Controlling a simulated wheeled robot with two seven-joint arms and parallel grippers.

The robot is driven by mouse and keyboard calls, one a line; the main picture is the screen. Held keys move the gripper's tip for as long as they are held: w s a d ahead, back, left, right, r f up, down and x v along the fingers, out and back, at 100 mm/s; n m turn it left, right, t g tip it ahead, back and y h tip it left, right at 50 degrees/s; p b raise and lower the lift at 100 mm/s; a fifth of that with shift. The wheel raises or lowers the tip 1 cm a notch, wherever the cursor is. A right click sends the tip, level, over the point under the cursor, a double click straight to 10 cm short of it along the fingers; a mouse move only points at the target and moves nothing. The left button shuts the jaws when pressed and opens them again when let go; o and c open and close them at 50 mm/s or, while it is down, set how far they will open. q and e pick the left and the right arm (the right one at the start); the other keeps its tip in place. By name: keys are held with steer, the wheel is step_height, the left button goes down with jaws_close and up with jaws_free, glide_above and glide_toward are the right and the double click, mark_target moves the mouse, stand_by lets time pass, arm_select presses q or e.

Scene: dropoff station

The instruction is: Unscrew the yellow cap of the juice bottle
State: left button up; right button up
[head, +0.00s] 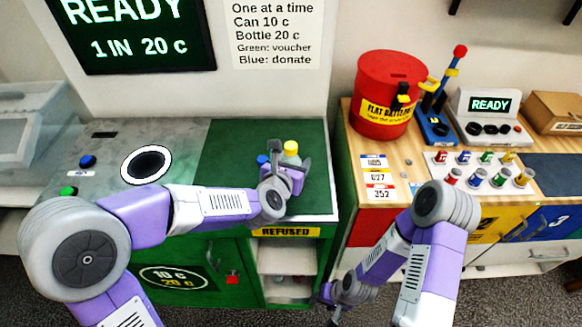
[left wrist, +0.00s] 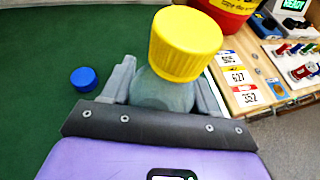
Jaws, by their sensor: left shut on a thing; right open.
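The juice bottle (left wrist: 160,92) has a pale, greyish body, with the yellow cap (left wrist: 185,43) on its top. In the head view the yellow cap (head: 291,148) shows above the green counter panel. My left gripper (head: 285,172) is shut on the bottle. In the left wrist view its two grey fingers (left wrist: 163,95) are on either side of the bottle body, below the cap. The bottle's lower part is hidden by the gripper. My right gripper (head: 332,297) is open and low, in front of the counters, away from the bottle.
A loose blue cap (left wrist: 84,78) lies on the green panel (head: 225,145) beside the bottle. A round white-rimmed hole (head: 170,165) is to the left. A gap separates the counters.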

arm_select(q)
step_height(320, 180, up, 10)
steer(key=p, duration=0.4)
steer(key=o, duration=0.4)
steer(key=c, duration=0.8)
